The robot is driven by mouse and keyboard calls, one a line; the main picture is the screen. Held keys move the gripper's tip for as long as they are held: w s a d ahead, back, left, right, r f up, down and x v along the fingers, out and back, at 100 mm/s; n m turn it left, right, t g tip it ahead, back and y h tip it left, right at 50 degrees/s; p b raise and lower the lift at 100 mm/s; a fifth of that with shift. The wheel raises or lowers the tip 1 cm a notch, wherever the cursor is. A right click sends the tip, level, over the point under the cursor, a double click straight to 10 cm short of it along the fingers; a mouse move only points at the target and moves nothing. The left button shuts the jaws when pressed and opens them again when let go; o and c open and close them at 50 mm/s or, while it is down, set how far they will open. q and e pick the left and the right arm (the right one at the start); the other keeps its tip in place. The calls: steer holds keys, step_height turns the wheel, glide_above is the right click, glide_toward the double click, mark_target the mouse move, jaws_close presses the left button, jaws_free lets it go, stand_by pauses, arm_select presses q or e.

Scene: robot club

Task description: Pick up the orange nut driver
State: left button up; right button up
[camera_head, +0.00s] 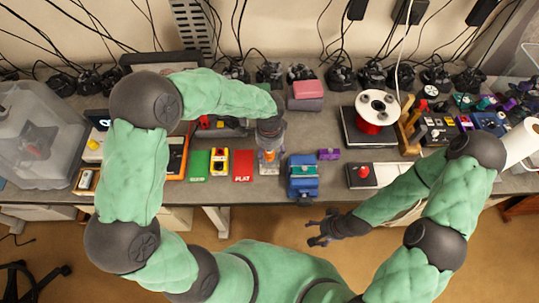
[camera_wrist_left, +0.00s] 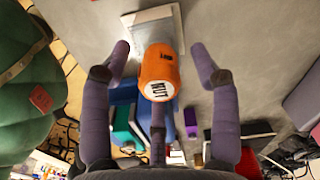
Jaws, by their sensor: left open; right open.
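The orange nut driver (camera_wrist_left: 158,72) stands with its "NUT" cap toward the left wrist camera, above a pale flat base (camera_wrist_left: 150,20). In the head view a small orange part of the nut driver (camera_head: 268,156) shows just below my left gripper (camera_head: 269,140); the rest is hidden by the hand. In the left wrist view my left gripper (camera_wrist_left: 160,48) is open, with its purple-grey fingers around the orange handle, apart from it on both sides. My right gripper (camera_head: 322,232) is open and empty, in front of the table edge.
A blue vise-like object (camera_head: 302,178) stands close to the right of the nut driver. A red card (camera_head: 244,167) lies to its left, with a yellow device (camera_head: 219,161) beyond. A red button box (camera_head: 362,174) and a spool (camera_head: 376,110) stand further right.

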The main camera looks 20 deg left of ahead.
arm_select(q)
steer(key=shift+f, duration=0.5)
jaws_close()
steer(key=shift+r, duration=0.1)
steer(key=shift+r, duration=0.6)
step_height(320, 180, up, 2)
steer(key=shift+r+p, duration=0.1)
steer(key=shift+p, duration=0.2)
steer(key=s+d+r+p, duration=0.1)
steer(key=s+d+r, duration=0.8)
steer(key=d, duration=0.1)
steer(key=shift+d+r, duration=0.3)
steer(key=shift+d, duration=0.1)
